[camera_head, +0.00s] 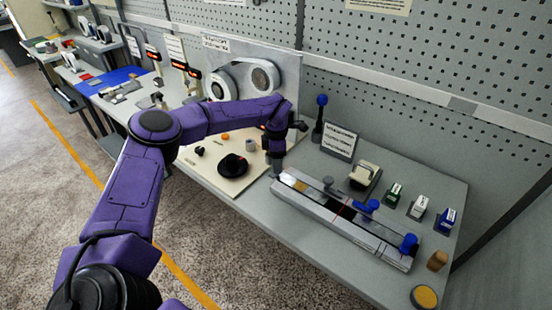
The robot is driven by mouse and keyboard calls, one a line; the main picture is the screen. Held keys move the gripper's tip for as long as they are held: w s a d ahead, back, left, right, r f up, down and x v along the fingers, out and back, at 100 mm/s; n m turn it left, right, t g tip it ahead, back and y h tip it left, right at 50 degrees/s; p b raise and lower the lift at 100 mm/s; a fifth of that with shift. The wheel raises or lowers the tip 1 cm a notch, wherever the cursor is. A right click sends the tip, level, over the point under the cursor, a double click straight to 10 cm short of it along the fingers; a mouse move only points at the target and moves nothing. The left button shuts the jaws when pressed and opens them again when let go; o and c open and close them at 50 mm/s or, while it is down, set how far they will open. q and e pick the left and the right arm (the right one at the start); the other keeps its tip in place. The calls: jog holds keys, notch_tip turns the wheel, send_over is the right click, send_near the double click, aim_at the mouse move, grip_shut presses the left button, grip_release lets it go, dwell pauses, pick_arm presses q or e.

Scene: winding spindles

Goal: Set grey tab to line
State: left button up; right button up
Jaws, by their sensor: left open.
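A long grey rail fixture (385,248) lies on the bench at the right, with a dark slot along its top. A small grey tab (328,182) stands at its back edge, left of the middle. A thin red line (339,213) crosses the slot right of the tab, so the tab and the line are apart. My left gripper (277,170) points down just beyond the fixture's left end. It is open, touches nothing that I can make out, and its fingertips are small and dark. My right gripper is out of view.
Blue knobs (408,243) stand on the fixture's right half. Behind it are a blue-topped post (319,115), a sign (339,142), a tape dispenser (365,174) and several stamps (417,207). A beige board with a black knob (232,166) lies left. The front bench strip is clear.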

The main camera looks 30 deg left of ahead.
pick_arm(q)
jog(key=shift+f, duration=0.35)
grip_shut()
jog(key=shift+d, duration=0.15)
jog(key=d, duration=0.1)
jog(key=d+b, duration=0.1)
jog(key=d, duration=0.1)
jog(key=d+b, duration=0.1)
jog(key=d, duration=0.1)
jog(key=shift+s, duration=0.3)
